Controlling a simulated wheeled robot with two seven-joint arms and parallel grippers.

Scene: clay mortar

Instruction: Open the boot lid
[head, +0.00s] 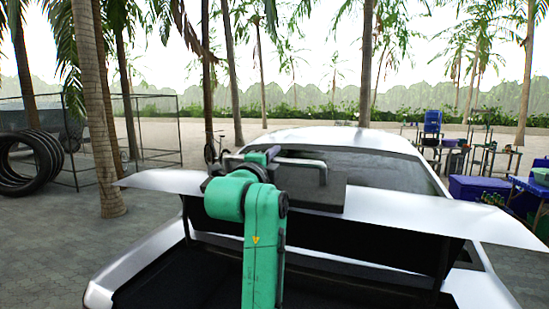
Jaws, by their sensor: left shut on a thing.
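The white boot lid (400,209) of a car is raised, tilted up at the rear of the car, with the dark boot interior (185,285) showing beneath it. A grey bar handle (305,162) on a dark block (325,190) stands on top of the lid. My left gripper (262,158) is at the left part of this handle and is shut on it. My green arm links hide part of the lid and the block, and the fingertips are hard to make out. My right gripper is not in view.
The car's white roof and rear window (365,165) are behind the lid. A palm trunk (98,120) and stacked tyres (30,160) stand at left. Blue crates (480,188) and tables with goods are at right.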

